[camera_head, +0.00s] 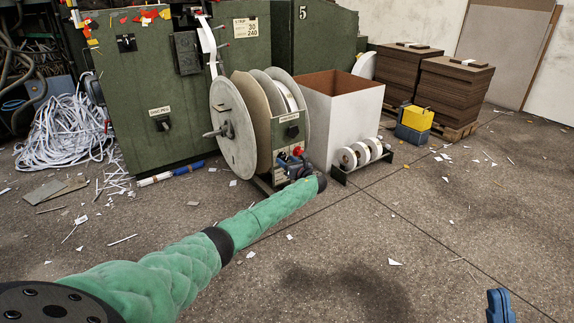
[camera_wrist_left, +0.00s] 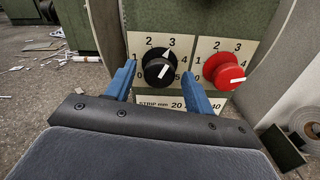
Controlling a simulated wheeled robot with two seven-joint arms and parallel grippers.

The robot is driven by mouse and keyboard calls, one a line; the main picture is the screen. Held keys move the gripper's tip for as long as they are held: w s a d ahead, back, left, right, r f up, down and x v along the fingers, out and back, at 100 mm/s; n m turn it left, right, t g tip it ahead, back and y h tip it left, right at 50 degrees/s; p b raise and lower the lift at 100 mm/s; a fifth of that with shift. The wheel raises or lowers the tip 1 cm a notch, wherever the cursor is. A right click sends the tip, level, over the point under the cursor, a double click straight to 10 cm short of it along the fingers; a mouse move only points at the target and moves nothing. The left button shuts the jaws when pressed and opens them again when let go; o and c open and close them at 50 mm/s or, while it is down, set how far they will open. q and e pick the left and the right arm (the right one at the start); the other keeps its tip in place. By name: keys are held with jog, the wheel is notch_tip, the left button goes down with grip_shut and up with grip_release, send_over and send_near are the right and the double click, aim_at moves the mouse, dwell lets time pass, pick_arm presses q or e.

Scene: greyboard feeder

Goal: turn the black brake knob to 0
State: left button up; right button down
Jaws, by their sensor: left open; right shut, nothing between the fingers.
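The black brake knob (camera_wrist_left: 158,66) is on a pale dial plate (camera_wrist_left: 135,42) numbered up to 5, in the left wrist view. Its white pointer appears to be up and slightly right, near 3. In the head view my left arm reaches the control panel of the reel stand (camera_head: 284,133), where the gripper hides the black knob. My right gripper (camera_head: 499,304) is shut and empty at the lower right, partly out of frame.
A red knob (camera_wrist_left: 222,70) with its own dial is just right of the black one. A large reel (camera_head: 232,118) stands left of the panel. A white bin (camera_head: 343,110) and a small rack of rolls (camera_head: 361,154) are to the right. The floor in front is open, with paper scraps.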

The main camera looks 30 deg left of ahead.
pick_arm(q)
jog(key=shift+a, duration=0.2)
jog(key=c, duration=1)
jog(key=shift+o, duration=0.2)
